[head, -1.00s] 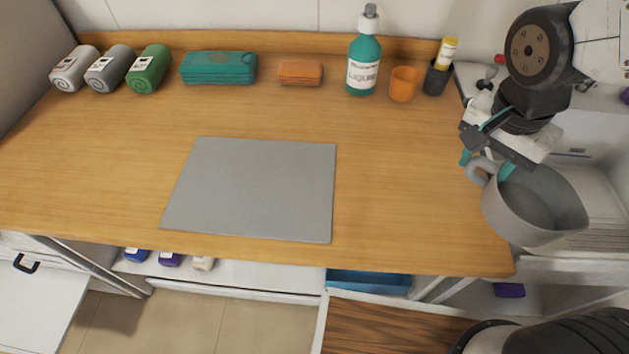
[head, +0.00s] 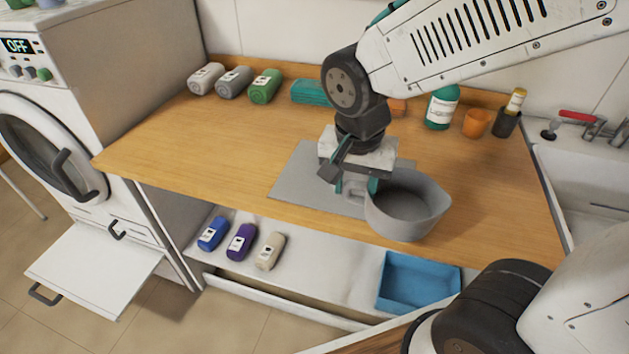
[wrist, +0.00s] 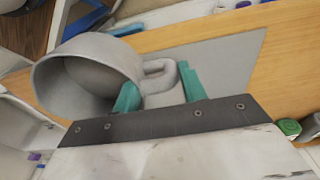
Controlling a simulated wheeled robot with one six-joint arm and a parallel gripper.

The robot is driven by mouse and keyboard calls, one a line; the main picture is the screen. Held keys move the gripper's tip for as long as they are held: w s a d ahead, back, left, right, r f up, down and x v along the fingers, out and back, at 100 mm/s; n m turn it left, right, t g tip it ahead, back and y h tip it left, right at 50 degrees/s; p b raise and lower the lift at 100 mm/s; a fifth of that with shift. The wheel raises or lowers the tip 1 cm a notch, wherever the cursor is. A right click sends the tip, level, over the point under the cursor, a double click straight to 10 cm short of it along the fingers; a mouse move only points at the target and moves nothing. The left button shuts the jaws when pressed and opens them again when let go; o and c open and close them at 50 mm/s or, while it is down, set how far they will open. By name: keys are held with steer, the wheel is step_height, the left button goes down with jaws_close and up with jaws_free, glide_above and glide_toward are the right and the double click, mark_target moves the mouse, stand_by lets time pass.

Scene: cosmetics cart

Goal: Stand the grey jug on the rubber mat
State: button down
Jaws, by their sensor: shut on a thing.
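The grey jug (head: 408,208) hangs by its handle from my gripper (head: 357,186), with its open top facing up in the head view. The jug is at the right front of the grey rubber mat (head: 300,178), near the counter's front edge. In the wrist view the jug (wrist: 85,75) lies to the left, and the green fingertips of my gripper (wrist: 160,92) are on either side of its handle. The mat (wrist: 222,62) shows beyond the handle. I cannot tell how high the jug is above the counter. My arm and the jug hide part of the mat.
Rolled towels (head: 235,82), a teal case (head: 310,92), a green bottle (head: 441,107), an orange cup (head: 477,123) and a dark holder (head: 507,122) line the back. A blue bin (head: 418,284) is on the shelf below. The counter's left part is clear.

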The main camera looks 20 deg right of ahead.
steer(key=w, duration=0.5)
steer(key=w+f, duration=0.1)
steer(key=w, duration=0.4)
steer(key=w+a, duration=0.1)
steer(key=w, duration=0.4)
steer(key=shift+w+f, duration=0.25)
steer(key=shift+f, duration=0.05)
steer(key=shift+w, duration=0.15)
steer(key=shift+f, duration=1.75)
steer(key=shift+f, duration=0.2)
steer(key=c, duration=0.8)
jaws_free()
steer(key=shift+r, duration=0.15)
